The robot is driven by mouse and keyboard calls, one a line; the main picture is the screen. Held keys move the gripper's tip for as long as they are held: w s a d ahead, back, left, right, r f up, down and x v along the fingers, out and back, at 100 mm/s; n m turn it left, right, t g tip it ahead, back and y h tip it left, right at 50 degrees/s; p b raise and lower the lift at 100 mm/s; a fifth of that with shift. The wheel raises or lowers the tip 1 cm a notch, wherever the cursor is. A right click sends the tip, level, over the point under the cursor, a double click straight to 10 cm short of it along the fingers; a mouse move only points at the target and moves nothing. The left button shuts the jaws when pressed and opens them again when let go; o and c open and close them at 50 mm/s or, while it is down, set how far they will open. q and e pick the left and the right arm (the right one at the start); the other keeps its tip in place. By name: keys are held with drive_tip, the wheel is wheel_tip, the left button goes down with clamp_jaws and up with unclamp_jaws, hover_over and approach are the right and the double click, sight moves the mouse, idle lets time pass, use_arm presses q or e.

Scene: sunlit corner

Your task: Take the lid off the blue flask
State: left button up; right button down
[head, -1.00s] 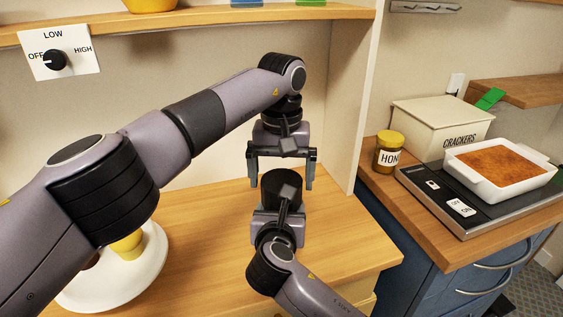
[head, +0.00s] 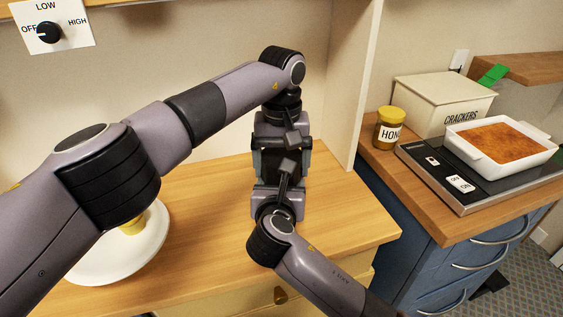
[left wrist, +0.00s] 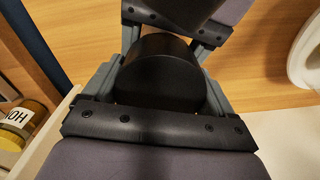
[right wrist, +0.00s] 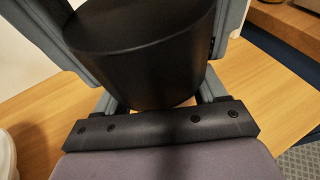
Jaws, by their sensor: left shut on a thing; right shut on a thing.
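A black cylinder (head: 283,165), seemingly the flask's lid, is between my two facing grippers in the head view. Its round black top and side also show in the left wrist view (left wrist: 163,75) and the right wrist view (right wrist: 150,60). No blue part of the flask shows; the lower part is hidden by my grippers. My left gripper (head: 283,150) comes from the back and is shut on the black cylinder, a finger on each side. My right gripper (head: 279,181) comes from the front and is also shut on the flask; its exact grip height is unclear.
A white plate (head: 85,272) with a yellow thing (head: 133,226) is at left, partly behind my left arm. An upright panel (head: 350,90) stands right of the grippers. On the right counter are a honey jar (head: 390,128), crackers box (head: 440,100) and baking dish (head: 500,143).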

use_arm(q)
drive_tip(key=shift+n, duration=1.2)
drive_tip(key=o, duration=1)
drive_tip(key=shift+c, duration=0.2)
drive_tip(key=shift+r, duration=0.1)
drive_tip(key=shift+r, duration=2.3)
wheel_tip(320, 180, up, 3)
drive_tip(key=m, duration=0.3)
drive_tip(key=shift+f, duration=3.9)
